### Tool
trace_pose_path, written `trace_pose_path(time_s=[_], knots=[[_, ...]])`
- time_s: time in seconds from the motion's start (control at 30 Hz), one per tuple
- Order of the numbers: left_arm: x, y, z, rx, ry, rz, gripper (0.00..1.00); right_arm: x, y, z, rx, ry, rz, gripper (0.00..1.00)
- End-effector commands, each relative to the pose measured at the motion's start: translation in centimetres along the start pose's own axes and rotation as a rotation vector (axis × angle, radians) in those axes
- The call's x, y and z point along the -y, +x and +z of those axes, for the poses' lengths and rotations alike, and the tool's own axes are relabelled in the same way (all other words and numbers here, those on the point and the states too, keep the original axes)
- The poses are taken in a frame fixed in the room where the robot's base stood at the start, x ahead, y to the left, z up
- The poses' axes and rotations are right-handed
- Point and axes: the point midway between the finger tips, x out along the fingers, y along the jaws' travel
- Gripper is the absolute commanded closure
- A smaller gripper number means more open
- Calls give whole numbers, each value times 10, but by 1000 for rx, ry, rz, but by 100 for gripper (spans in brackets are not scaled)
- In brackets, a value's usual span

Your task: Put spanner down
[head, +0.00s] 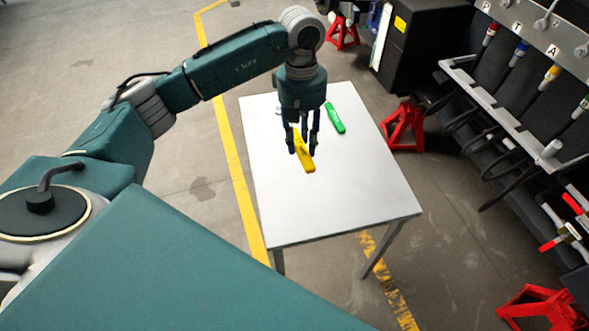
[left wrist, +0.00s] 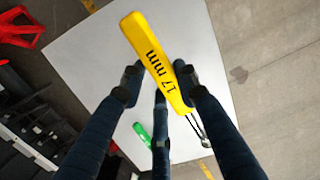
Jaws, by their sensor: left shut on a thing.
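The yellow spanner (head: 303,151), marked "17 mm", is held over the white table (head: 290,210). My left gripper (head: 302,140) is shut on it, with fingers on both sides. In the left wrist view the spanner (left wrist: 155,62) runs slanted between the fingers of my left gripper (left wrist: 157,88); its metal end shows at lower right. Whether the spanner touches the tabletop cannot be told. A green tool (head: 334,117) lies on the table, right of the gripper; it also shows in the left wrist view (left wrist: 142,131). My right gripper does not show.
The front of the tabletop is clear. A black cabinet (head: 425,45) stands behind the table. A yellow floor line (head: 235,165) runs along the table's left side.

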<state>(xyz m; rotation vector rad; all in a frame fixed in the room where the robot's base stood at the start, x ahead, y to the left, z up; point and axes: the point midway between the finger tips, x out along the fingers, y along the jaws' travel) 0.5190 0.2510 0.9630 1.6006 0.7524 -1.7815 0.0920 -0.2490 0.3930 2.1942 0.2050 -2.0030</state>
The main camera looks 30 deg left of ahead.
Motion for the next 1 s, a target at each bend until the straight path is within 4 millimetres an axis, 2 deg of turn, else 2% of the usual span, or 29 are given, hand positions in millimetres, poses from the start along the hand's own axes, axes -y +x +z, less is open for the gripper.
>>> trace_pose_path(time_s=[0.03, 0.2, 0.4, 0.63, 0.83, 1.0], knots=[[1, 12, 0, 5, -1, -5, 100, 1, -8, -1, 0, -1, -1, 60], [1, 57, -4, 5, 0, -4, 100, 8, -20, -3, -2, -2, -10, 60], [0, 102, -10, 1, 2, -1, 100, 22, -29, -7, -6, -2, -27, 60], [-1, 125, -13, 0, 3, 0, 100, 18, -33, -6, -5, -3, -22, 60], [-1, 154, -15, 1, 1, -1, 100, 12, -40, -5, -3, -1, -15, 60], [-2, 163, -17, -2, 4, 2, 100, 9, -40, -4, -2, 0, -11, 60]])
